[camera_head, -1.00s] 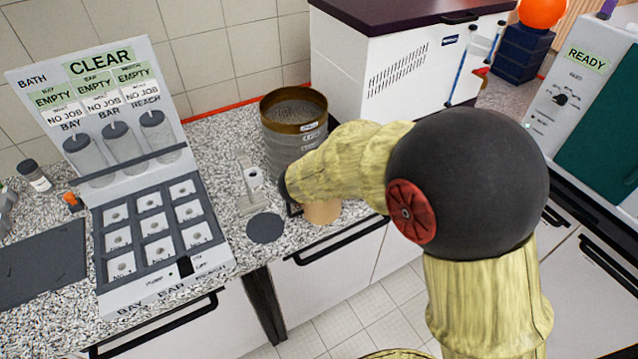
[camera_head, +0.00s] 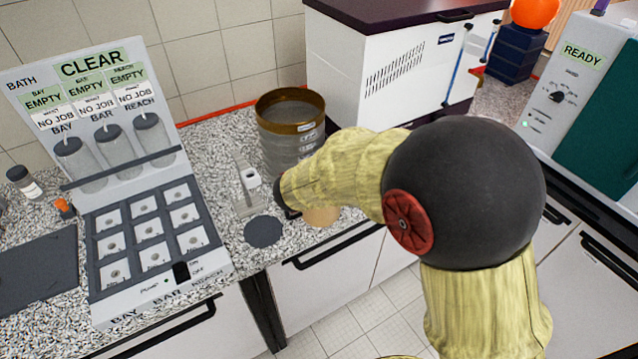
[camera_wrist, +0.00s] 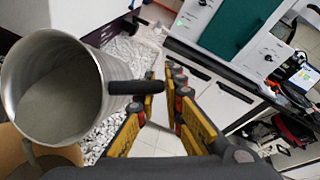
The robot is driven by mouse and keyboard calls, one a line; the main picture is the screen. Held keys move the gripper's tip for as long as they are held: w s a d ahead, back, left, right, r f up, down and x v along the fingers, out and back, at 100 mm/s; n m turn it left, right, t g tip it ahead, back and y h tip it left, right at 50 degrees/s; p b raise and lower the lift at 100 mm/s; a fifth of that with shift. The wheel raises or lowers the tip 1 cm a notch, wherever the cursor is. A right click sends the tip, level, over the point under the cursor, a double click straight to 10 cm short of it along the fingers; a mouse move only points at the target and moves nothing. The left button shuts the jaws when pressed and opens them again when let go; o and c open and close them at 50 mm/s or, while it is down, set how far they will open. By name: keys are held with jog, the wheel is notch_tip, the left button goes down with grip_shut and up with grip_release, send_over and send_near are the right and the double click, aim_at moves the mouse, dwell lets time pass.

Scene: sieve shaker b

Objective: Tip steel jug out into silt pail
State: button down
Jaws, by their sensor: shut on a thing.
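The steel jug (camera_wrist: 88,88) is at the left of the wrist view, its round mouth facing the camera and grey matter inside. My gripper (camera_wrist: 165,100) is shut on the jug's dark handle (camera_wrist: 137,87). A tan, round-sided vessel (camera_wrist: 12,148), probably the silt pail, shows beneath the jug at the lower left of the wrist view. It also shows in the head view (camera_head: 322,215), on the counter's front part, partly behind my arm. Its inside is hidden. The jug and fingertips are hidden in the head view. I cannot tell the jug's exact tilt.
A sieve stack with a brass-coloured rim (camera_head: 291,128) stands close behind my wrist. A dark round disc (camera_head: 264,231) lies left of the pail. A bath panel with a slotted rack (camera_head: 150,235) fills the left. A white cabinet (camera_head: 400,75) stands behind.

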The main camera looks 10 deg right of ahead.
jog(key=shift+r, duration=0.1)
jog(key=shift+a+b, duration=0.1)
jog(key=shift+b, duration=0.2)
jog(key=shift+r, duration=0.1)
jog(key=shift+h+b, duration=0.3)
jog(key=shift+r+b, duration=0.2)
jog(key=shift+b, duration=0.2)
